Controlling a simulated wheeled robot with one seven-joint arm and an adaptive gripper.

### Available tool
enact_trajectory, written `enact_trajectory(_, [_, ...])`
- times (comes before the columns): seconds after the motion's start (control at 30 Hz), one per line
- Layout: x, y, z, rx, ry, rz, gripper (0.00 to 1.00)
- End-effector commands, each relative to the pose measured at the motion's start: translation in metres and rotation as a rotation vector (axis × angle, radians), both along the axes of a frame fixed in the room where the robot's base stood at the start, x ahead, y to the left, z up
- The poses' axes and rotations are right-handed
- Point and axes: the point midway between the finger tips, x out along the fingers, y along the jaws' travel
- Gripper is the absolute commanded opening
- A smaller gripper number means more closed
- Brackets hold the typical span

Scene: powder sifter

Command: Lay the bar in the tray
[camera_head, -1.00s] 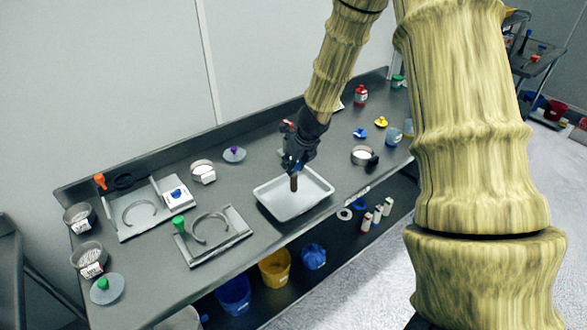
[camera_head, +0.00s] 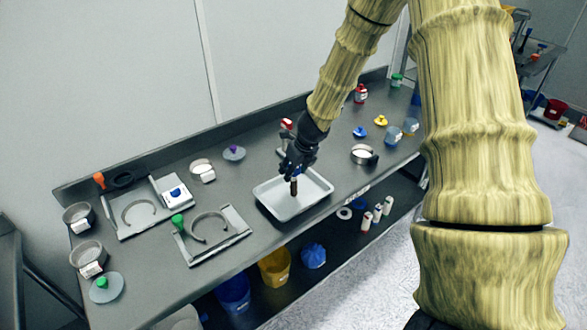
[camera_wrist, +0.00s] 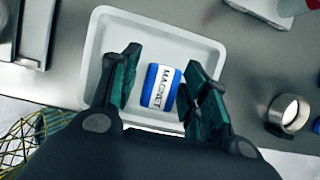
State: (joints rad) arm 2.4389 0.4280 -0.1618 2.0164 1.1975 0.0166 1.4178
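The bar (camera_head: 294,188) shows in the head view as a short, dark brown, upright piece just below my gripper (camera_head: 295,174). In the wrist view the bar's blue body with a white label reading MAGNET (camera_wrist: 161,86) lies between my fingertips (camera_wrist: 160,72). I cannot tell whether the bar's lower end touches the tray floor.
A metal ring (camera_head: 363,155) stands right of the tray. A grey plate with a clamp ring (camera_head: 215,240) is close on its left. Buckets (camera_head: 274,267) are on the shelf below.

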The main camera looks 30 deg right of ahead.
Motion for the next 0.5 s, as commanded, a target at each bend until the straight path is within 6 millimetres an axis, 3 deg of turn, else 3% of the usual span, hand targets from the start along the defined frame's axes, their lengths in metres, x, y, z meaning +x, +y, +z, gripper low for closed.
enact_trajectory(0.27, [0.000, 0.000, 0.001, 0.000, 0.000, 0.000, 0.48])
enact_trajectory(0.5, [-0.005, 0.000, 0.016, -0.002, 0.000, 0.001, 0.48])
